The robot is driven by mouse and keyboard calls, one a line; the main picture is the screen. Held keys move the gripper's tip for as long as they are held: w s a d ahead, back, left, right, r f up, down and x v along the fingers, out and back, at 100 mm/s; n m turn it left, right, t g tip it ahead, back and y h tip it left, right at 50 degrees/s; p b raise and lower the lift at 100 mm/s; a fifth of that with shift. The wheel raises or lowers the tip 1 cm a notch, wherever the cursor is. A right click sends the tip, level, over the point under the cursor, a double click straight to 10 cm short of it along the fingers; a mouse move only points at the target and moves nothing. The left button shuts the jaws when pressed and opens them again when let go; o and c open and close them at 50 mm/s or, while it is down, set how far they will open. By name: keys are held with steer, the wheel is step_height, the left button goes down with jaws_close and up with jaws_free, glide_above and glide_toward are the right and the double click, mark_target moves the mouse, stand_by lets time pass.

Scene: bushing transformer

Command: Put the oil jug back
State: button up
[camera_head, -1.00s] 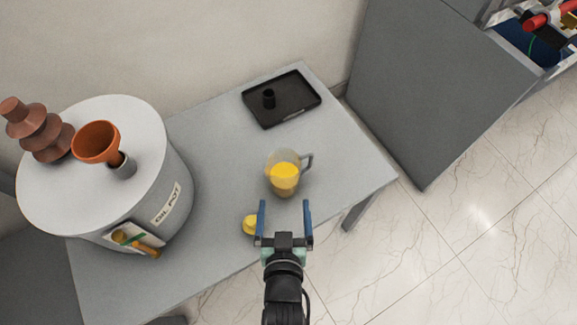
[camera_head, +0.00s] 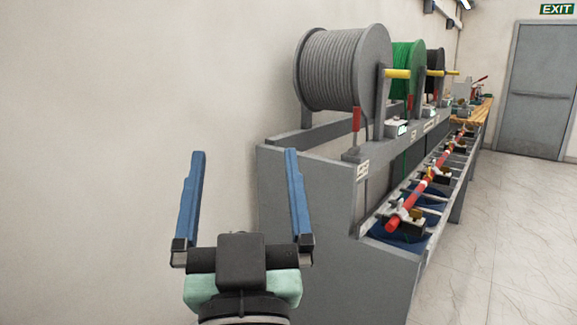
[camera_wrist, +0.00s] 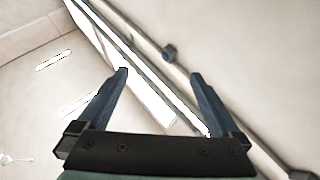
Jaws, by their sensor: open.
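My gripper (camera_head: 244,152) is open, with its two blue fingers wide apart and nothing between them. It is raised in front of a bare wall in the head view. In the wrist view my gripper (camera_wrist: 159,72) is also open and empty, over blurred pale surfaces. The oil jug is not in either current view. The table it stood on is also out of view.
A grey rack (camera_head: 300,215) stands right of my gripper. It carries a grey cable reel (camera_head: 335,70), a green reel (camera_head: 404,70) and a dark reel (camera_head: 434,65). Open tiled floor (camera_head: 510,230) leads to a grey door (camera_head: 536,85).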

steer(key=s+d+r+t+h, duration=0.1)
steer(key=s+d+r, duration=0.1)
steer(key=s+r, duration=0.2)
steer(key=s+d+r+m+t+h, duration=0.1)
steer(key=s+r, duration=0.3)
steer(key=r, duration=0.4)
steer(key=shift+d+r+t+h, duration=0.35)
steer(key=shift+d+t, duration=0.25)
steer(key=shift+t, duration=0.1)
